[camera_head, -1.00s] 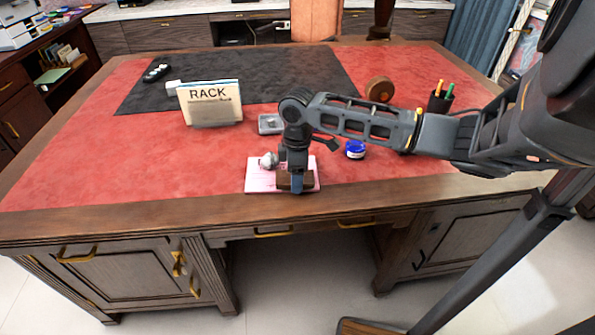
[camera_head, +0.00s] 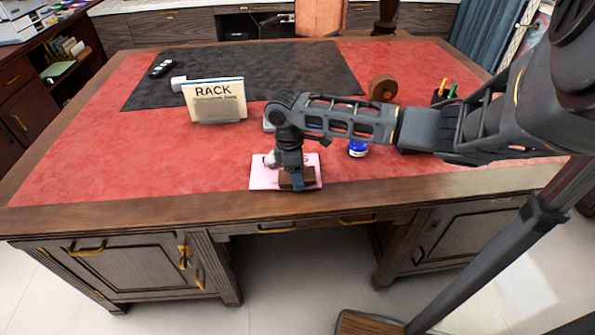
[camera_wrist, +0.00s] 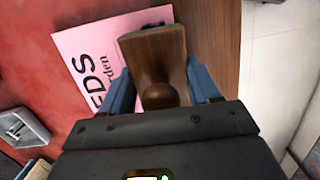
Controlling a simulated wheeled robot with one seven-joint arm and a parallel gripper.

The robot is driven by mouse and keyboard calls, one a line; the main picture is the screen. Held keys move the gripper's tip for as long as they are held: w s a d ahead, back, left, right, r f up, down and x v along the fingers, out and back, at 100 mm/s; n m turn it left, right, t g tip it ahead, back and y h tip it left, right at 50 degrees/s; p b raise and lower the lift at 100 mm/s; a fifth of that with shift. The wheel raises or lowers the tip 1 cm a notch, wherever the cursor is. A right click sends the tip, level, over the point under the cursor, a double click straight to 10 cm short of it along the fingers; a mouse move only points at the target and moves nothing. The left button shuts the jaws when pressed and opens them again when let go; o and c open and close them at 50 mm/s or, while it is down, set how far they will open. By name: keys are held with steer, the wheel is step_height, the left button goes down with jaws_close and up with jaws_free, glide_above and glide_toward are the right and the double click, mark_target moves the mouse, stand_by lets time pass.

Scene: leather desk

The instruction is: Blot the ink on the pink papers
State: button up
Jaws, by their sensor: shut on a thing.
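The pink paper (camera_head: 262,178) lies near the front edge of the desk. In the wrist view the pink paper (camera_wrist: 78,45) shows large black letters, partly covered. My gripper (camera_head: 297,183) is over its right part, pointing down. In the wrist view my gripper (camera_wrist: 162,92) is shut on the knob of a dark wooden blotter (camera_wrist: 150,50), one blue finger on each side. The blotter lies over the paper's edge; its underside and the ink beneath it are hidden. I cannot tell how firmly it touches. Only one pink paper is clearly visible.
A letter rack (camera_head: 213,113) marked RACK stands behind, to the left. A blue ink pot (camera_head: 357,149) is right of my gripper, below my arm. A round brown thing (camera_head: 383,88) and a pen cup (camera_head: 438,97) stand farther right. The red leather at left is clear.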

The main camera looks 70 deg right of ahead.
steer(key=shift+s+d+f+t+y+b, duration=0.1)
steer(key=shift+s+t+y+b, duration=0.2)
steer(key=shift+t, duration=0.5)
steer(key=shift+s+f+t+y+b, duration=0.15)
steer(key=shift+s+t+y, duration=0.1)
steer(key=shift+t, duration=0.55)
steer(key=shift+r, duration=0.35)
steer(key=shift+w+p, duration=0.1)
steer(key=shift+p, duration=0.3)
steer(key=shift+w+g+h+p, duration=0.2)
steer(key=shift+g+h+p, duration=0.15)
steer(key=shift+g+p, duration=0.4)
